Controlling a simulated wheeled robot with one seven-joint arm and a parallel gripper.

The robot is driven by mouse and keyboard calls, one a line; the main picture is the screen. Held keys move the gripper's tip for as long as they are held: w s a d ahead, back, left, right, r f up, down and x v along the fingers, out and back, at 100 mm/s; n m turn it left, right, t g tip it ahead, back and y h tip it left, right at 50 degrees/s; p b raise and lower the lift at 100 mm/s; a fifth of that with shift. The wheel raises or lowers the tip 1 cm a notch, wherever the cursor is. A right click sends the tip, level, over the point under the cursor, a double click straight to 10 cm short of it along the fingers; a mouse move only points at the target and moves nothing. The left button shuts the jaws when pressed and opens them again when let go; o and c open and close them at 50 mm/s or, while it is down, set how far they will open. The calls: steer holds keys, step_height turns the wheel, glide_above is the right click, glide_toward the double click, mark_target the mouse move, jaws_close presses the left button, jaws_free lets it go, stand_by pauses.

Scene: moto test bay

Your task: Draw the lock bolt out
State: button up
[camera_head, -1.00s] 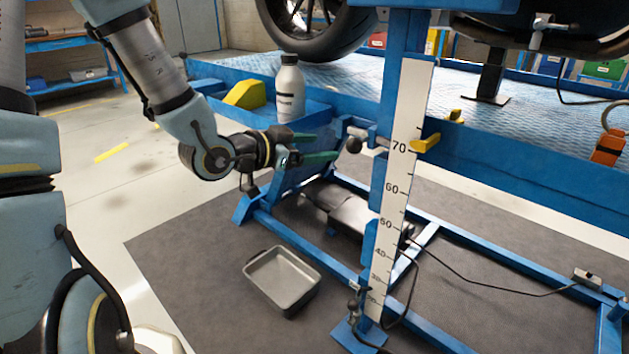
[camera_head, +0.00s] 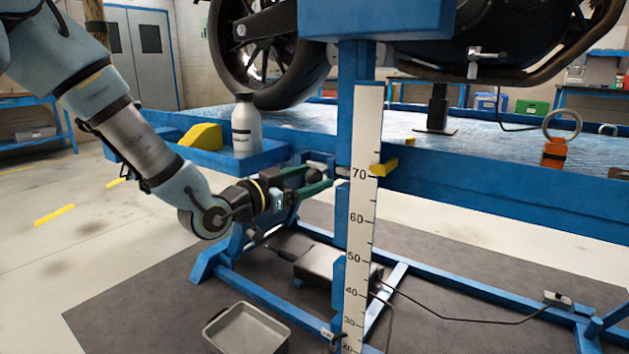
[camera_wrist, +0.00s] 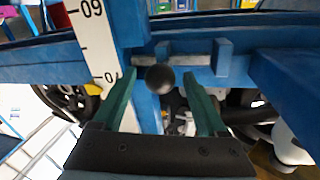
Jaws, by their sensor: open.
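The lock bolt (camera_wrist: 190,60) is a grey bar through blue brackets beside the lift post, with a dark ball knob (camera_wrist: 160,79) in the wrist view. My gripper (camera_head: 325,181) is open at the post in the head view. In the wrist view its two green fingers (camera_wrist: 163,95) stand on either side of the knob, with gaps showing and no clear contact.
The blue post carries a height scale (camera_head: 363,225) with a yellow pointer (camera_head: 385,167) near 70. A white bottle (camera_head: 246,128) and a yellow wedge (camera_head: 202,137) stand left of the post. A metal tray (camera_head: 247,330) lies on the floor mat.

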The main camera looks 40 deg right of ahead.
steer(key=shift+d, duration=0.8)
steer(key=shift+c, duration=0.2)
jaws_close()
stand_by(0.7)
